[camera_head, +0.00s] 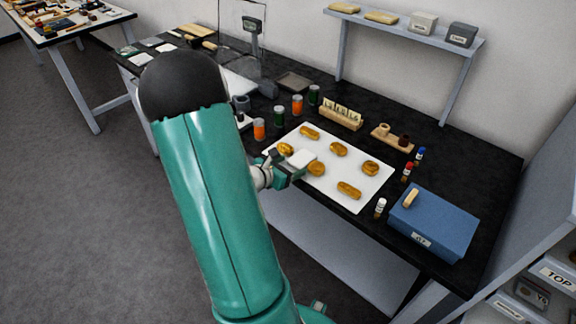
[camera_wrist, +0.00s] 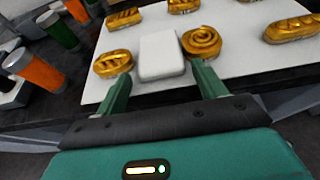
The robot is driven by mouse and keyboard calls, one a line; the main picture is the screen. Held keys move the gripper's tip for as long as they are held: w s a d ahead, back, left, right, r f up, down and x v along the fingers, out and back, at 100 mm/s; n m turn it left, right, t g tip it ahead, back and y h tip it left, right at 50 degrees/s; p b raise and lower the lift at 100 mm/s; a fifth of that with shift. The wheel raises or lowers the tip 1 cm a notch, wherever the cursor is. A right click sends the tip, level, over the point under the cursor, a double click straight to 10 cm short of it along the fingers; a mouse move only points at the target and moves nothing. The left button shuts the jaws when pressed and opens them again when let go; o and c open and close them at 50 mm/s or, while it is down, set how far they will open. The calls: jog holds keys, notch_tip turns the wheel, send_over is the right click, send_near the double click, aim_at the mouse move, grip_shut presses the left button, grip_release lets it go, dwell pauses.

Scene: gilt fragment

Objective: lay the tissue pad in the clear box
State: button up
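A small white rounded block, which looks like the tissue pad (camera_wrist: 161,55), is at the near edge of the white tray among golden pieces. It also shows in the head view (camera_head: 302,158). My gripper (camera_wrist: 160,72) is open, with its two green fingers spread either side of the pad's near end. Gaps show between the fingers and the pad. In the head view my gripper (camera_head: 287,170) is at the tray's left edge. I cannot pick out the clear box for certain.
Several golden pieces lie on the white tray (camera_head: 330,187). Orange and green jars (camera_head: 259,129) stand left of it. A blue box (camera_head: 433,222) and small vials (camera_head: 380,207) stand to the right. A transparent panel (camera_head: 232,22) stands at the back. A shelf (camera_head: 400,28) hangs above.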

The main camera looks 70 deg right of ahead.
jog(key=shift+o, duration=0.3)
jog(key=shift+r, duration=0.1)
jog(key=shift+r, duration=0.1)
jog(key=v, duration=1.2)
jog(key=shift+r, duration=0.1)
jog(key=w+a+r+m+t+y, duration=0.2)
jog(key=w+a+r+m+y, duration=0.1)
jog(key=a, duration=0.7)
jog(key=w+a+r+m+t+y, duration=0.2)
jog(key=a+r+m, duration=0.3)
jog(key=a, duration=0.5)
jog(key=w+a+r+m+t+y, duration=0.3)
jog(key=a+r+m+t+y, duration=0.1)
jog(key=a, duration=0.6)
jog(key=shift+w+a+r, duration=0.15)
jog(key=shift+w+r, duration=0.15)
jog(key=shift+r, duration=0.15)
jog(key=shift+o, duration=0.4)
jog(key=a+r+m+t+y, duration=0.1)
jog(key=a+r+t+y, duration=0.1)
jog(key=a, duration=0.6)
notch_tip(320, 180, up, 2)
jog(key=shift+s+t+y, duration=0.2)
jog(key=shift+t+y, duration=0.2)
jog(key=shift+y, duration=0.3)
jog(key=o, duration=0.4)
jog(key=shift+a+r, duration=0.15)
jog(key=shift+a, duration=0.15)
